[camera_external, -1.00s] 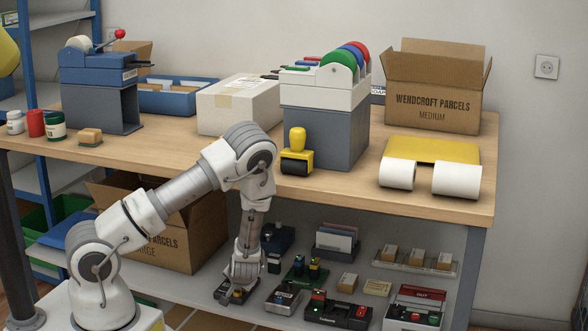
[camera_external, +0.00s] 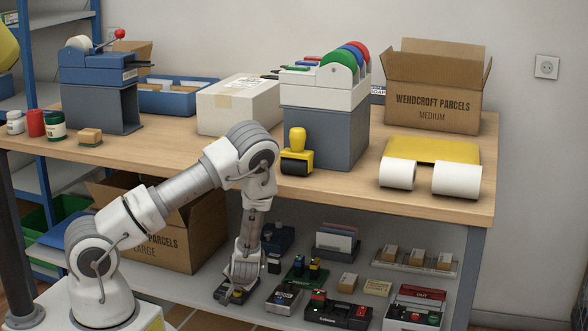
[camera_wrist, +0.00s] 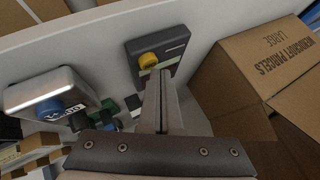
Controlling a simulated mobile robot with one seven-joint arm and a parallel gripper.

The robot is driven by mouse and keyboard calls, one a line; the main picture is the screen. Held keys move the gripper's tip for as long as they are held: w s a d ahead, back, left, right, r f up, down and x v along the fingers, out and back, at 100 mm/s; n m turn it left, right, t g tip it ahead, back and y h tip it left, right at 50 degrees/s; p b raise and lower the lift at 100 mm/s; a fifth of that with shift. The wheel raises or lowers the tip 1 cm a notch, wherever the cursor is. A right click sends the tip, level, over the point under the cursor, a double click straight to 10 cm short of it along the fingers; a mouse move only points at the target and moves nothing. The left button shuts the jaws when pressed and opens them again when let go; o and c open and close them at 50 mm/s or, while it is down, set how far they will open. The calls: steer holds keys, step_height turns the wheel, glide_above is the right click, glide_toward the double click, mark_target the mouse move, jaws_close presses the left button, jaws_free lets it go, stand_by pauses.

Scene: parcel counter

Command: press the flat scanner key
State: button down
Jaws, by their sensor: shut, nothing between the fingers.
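My gripper (camera_wrist: 160,78) is shut and empty, its fingers together, and it points down over the lower shelf. In the wrist view its tips overlap the near part of a dark grey device (camera_wrist: 172,48) with a round yellow button (camera_wrist: 148,60), just below that button. I cannot tell whether the tips touch the device. In the external view the gripper (camera_external: 236,288) hides most of this dark device (camera_external: 228,296). A light grey device (camera_wrist: 40,90) with a blue button (camera_wrist: 50,108) lies to the left in the wrist view. No marking readable here tells which is the scanner key.
On the lower shelf, several small devices stand close by, including a black box with red and green buttons (camera_external: 338,309). A large cardboard box (camera_wrist: 262,62) stands close on the right in the wrist view. The wooden counter (camera_external: 330,195) is above the shelf.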

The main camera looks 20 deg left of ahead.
step_height(320, 180, up, 6)
steer(key=p, duration=0.5)
steer(key=shift+p, duration=0.35)
